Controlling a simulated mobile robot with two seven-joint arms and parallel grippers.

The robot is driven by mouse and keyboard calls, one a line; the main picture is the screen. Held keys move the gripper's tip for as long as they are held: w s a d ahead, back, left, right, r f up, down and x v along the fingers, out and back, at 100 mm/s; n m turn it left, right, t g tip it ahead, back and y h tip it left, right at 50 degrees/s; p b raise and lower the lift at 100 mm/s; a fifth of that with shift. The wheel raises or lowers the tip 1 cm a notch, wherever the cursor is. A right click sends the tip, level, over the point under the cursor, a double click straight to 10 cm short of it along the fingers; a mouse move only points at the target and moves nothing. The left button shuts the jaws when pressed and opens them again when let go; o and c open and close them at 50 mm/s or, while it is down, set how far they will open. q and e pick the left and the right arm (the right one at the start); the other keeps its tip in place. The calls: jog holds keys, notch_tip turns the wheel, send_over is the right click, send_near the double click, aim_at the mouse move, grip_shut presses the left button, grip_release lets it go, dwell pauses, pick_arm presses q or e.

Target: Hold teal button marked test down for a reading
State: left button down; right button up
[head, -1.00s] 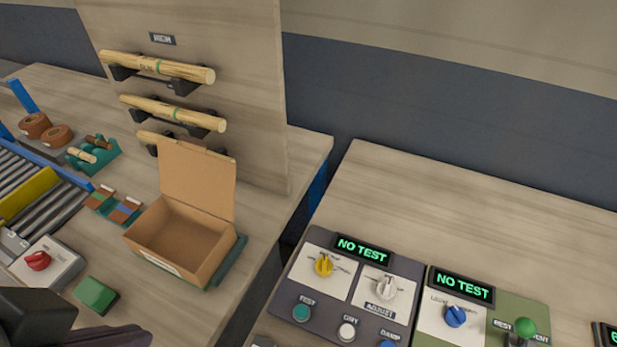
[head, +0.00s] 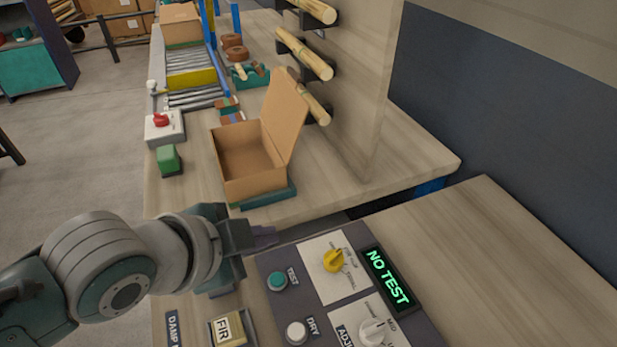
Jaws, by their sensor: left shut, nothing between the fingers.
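The teal button marked TEST (head: 278,281) sits on the dark control panel (head: 262,262), beside a yellow knob. The panel's display (head: 387,279) reads NO TEST in green. My left gripper (head: 268,237) is shut and empty. In the picture its fingertips are just above the panel's upper left edge, a short way from the teal button, and they do not appear to touch it. My right gripper is not in view.
The yellow knob (head: 334,260), a white DRY button (head: 297,332) and a white knob (head: 373,330) share the panel. A block marked FIR (head: 228,329) lies left of it. An open cardboard box (head: 246,160) stands on the far bench. The worktop right of the display is clear.

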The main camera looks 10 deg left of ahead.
pick_arm(q)
jog(key=b, duration=0.8)
send_over(271, 283)
notch_tip(271, 283, down, 8)
jog(key=shift+r, duration=0.1)
jog(key=shift+f+b, duration=0.3)
jog(key=shift+f, duration=0.2)
jog(key=shift+f, duration=0.1)
dwell(1.2)
jog(key=shift+f, duration=0.3)
jog(key=shift+f+b, duration=0.4)
jog(key=shift+b, duration=0.1)
dwell(0.4)
jog(key=shift+r, duration=0.15)
dwell(1.9)
jog(key=shift+r+p, duration=0.7)
jog(key=shift+p, duration=0.25)
